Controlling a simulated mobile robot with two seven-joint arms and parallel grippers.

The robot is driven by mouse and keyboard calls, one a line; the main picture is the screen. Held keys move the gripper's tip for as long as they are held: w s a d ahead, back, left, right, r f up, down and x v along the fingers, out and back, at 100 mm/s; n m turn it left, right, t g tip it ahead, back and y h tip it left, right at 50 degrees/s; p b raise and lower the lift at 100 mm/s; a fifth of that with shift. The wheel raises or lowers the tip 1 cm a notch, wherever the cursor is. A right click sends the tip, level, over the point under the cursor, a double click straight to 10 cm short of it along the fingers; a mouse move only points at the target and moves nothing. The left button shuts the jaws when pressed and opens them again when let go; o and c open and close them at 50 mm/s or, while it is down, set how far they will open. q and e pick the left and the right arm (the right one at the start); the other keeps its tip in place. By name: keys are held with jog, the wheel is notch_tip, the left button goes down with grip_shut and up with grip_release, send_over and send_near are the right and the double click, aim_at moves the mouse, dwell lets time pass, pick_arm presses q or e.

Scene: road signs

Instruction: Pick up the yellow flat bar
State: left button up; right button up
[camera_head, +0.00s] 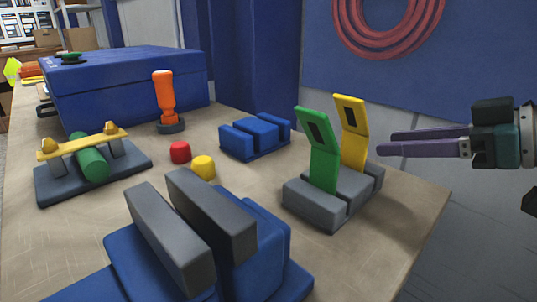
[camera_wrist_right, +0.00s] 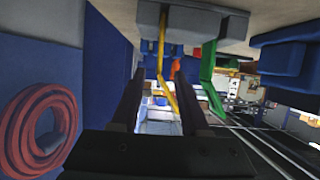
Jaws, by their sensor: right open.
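A yellow flat bar (camera_head: 352,128) with a dark rectangular patch and a bent upper part stands in a slot of a grey block (camera_head: 310,203). A similar green bar (camera_head: 317,150) stands in the block in front of it. My right gripper (camera_head: 384,143) is open and empty, just right of the yellow bar, its fingers pointing left toward it. In the right wrist view, the yellow bar (camera_wrist_right: 162,38) shows between the two fingers, with the green bar (camera_wrist_right: 209,75) to the right. The wrist view is upside down. My left gripper is not in view.
Another yellow bar (camera_head: 83,142) lies across a grey stand with a green cylinder. A blue block with grey slabs (camera_head: 212,215) fills the front. A blue slotted block (camera_head: 254,138), orange handle (camera_head: 164,97), red button (camera_head: 180,152) and yellow button (camera_head: 203,166) stand behind. The table's right edge is close.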

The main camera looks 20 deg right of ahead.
aim_at(368, 144)
jog(key=shift+w+a+f, duration=0.2)
jog(key=shift+w+f, duration=0.05)
jog(key=shift+w, duration=0.15)
jog(key=shift+b+x, duration=0.65)
jog(key=shift+x, duration=0.2)
jog(key=shift+w+d, duration=0.1)
jog(key=shift+w, duration=0.05)
jog(key=shift+x, duration=1)
jog(key=shift+p+x, duration=0.55)
jog(key=shift+x, duration=1)
grip_shut()
